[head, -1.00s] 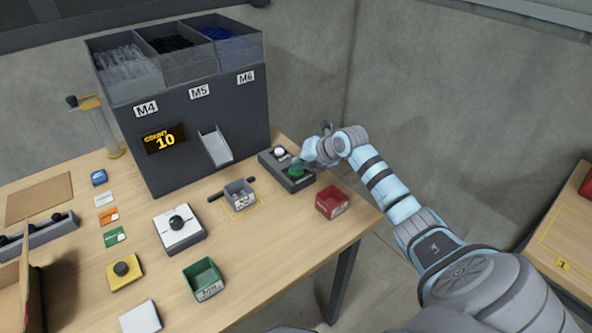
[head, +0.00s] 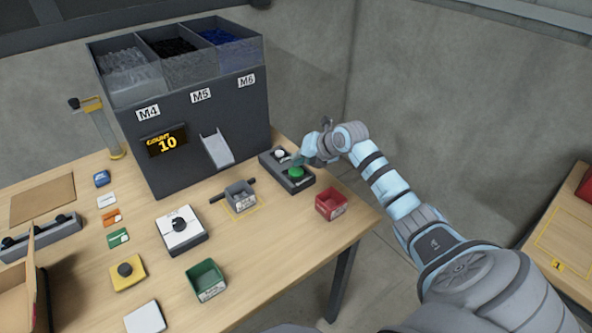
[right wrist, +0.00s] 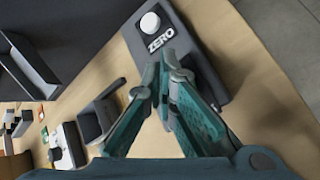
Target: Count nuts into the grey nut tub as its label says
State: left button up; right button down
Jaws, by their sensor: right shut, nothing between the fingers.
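The bowl feeder (head: 210,130) is a dark cabinet with three bins marked M4, M5 and M6. Its display (head: 166,141) reads COUNT 10. The grey nut tub (head: 239,195) stands in a yellow outline in front of the chute (head: 217,149); its label is too small to read. The button box (head: 287,172) has a white button (head: 280,154) and a green button (head: 296,172). My right gripper (right wrist: 163,75) is shut and empty over the box, and its fingers hide the green button in the right wrist view, where the white button (right wrist: 150,22) is marked ZERO. My left gripper is not in view.
A red tub (head: 331,204) stands near the right table edge and a green tub (head: 206,280) near the front. Coloured cards lie at left.

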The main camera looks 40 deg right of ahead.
aim_at(299, 170)
jog(key=shift+r+p, duration=1.7)
jog(key=shift+r, duration=0.6)
